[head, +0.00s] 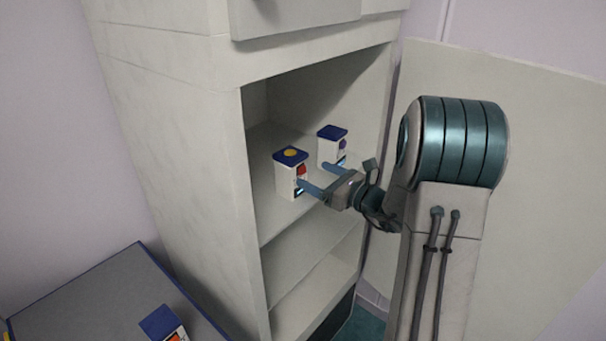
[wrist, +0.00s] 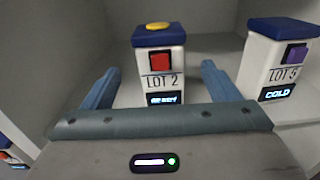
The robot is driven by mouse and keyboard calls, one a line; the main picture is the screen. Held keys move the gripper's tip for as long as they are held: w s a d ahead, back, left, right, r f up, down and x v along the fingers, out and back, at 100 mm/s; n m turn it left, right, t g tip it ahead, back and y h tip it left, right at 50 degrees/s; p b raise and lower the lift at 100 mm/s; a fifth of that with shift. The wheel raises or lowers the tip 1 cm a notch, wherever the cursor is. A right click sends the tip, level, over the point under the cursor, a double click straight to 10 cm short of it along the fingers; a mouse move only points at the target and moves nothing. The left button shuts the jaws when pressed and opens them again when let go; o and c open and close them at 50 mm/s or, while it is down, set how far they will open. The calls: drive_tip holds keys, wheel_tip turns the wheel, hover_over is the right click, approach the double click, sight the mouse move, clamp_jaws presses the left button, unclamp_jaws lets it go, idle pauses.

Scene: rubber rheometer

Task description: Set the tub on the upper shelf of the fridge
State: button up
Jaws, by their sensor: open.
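The fridge (head: 180,130) stands open, with its door (head: 510,130) swung out to the right. A white tub with a blue lid, a yellow dot and a red square (head: 290,177) stands upright on the upper shelf (head: 265,215). In the wrist view this tub (wrist: 160,70) reads LOT 2, with a dark label partly hidden below. My gripper (head: 316,178) is open at the shelf, its blue fingers either side of the LOT 2 tub's front, with a gap to each side in the wrist view. I cannot tell how far they reach along it.
A second blue-lidded tub (head: 331,147), marked LOT 5 and COLD with a purple square (wrist: 280,62), stands close to the right on the same shelf. A lower shelf (head: 320,290) is empty. Another blue-lidded tub (head: 160,323) stands on a grey, blue-edged surface (head: 110,290) at lower left.

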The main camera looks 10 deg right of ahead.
drive_tip(key=s+a+n+g, duration=0.6)
drive_tip(key=s+n, duration=0.1)
drive_tip(key=s, duration=0.2)
drive_tip(key=s+a+n+g, duration=0.5)
drive_tip(key=s+a+n, duration=0.2)
drive_tip(key=s+n, duration=0.15)
drive_tip(key=s+d+n+h, duration=0.7)
drive_tip(key=s+n+h, duration=0.3)
drive_tip(key=s+n, duration=0.2)
drive_tip(key=shift+s+d+f+n+h, duration=0.15)
drive_tip(key=shift+d+f+n+h, duration=0.15)
drive_tip(key=shift+n, duration=0.45)
drive_tip(key=shift+c, duration=0.3)
